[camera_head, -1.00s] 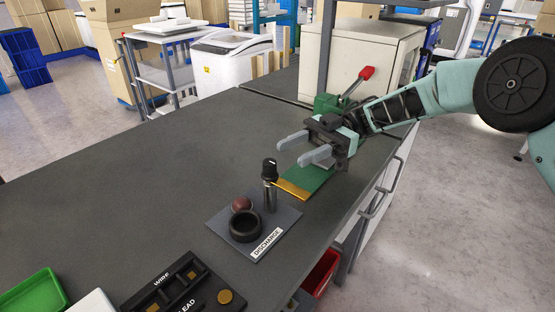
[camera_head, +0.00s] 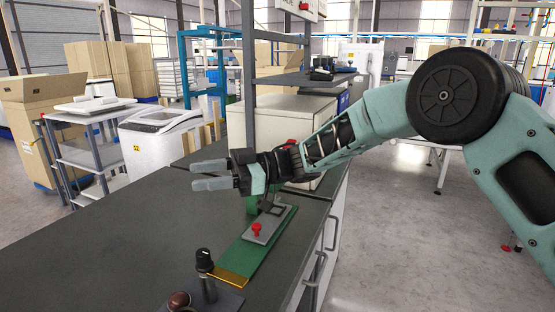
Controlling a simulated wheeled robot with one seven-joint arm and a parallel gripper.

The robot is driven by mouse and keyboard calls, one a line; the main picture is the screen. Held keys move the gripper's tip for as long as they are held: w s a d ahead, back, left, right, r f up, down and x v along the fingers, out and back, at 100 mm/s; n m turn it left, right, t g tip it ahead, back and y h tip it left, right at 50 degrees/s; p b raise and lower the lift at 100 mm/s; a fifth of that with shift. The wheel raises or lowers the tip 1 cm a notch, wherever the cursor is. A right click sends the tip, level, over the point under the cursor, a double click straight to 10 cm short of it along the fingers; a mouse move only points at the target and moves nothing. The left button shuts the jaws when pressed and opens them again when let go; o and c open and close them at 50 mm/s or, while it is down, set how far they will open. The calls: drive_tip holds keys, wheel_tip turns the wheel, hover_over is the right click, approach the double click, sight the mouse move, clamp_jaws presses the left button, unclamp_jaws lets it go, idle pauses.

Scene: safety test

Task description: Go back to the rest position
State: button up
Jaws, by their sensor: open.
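My gripper (camera_head: 211,175) is open and empty, its two grey fingers pointing left. It is held above the dark workbench (camera_head: 120,245), over the far end of a green board. The green board (camera_head: 246,259) has a gold front edge and carries a grey plate (camera_head: 270,224) with a red knob (camera_head: 257,230). My fingers are apart from these things. My arm reaches in from the right.
A black-topped metal post (camera_head: 205,270) stands at the bottom beside a dark red ball (camera_head: 179,301), partly cut off. A beige cabinet (camera_head: 290,122) with a shelf post stands behind my gripper. The left part of the bench is clear.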

wheel_tip(320, 180, up, 6)
drive_tip(key=w+m+t+p, duration=0.2)
drive_tip(key=m+t, duration=0.3)
drive_tip(key=t, duration=0.3)
drive_tip(key=d+m+t+h+p, duration=0.2)
drive_tip(key=d+m+t+h, duration=0.4)
drive_tip(key=s+d+f+m+g+h+p, duration=0.1)
drive_tip(key=s+d+f+m+g+h, duration=0.1)
drive_tip(key=s+d, duration=0.5)
drive_tip(key=s+d+f+m+g+h+p, duration=0.1)
drive_tip(key=s+d+h, duration=0.4)
drive_tip(key=s, duration=0.8)
drive_tip(key=s+d+f+m+g+h+p, duration=0.2)
drive_tip(key=s+d+f+g+h, duration=0.1)
drive_tip(key=s+d, duration=0.7)
drive_tip(key=shift+s+d+f+m+g, duration=0.2)
drive_tip(key=shift+d+f+m+g, duration=0.1)
drive_tip(key=shift+d+f+g, duration=0.25)
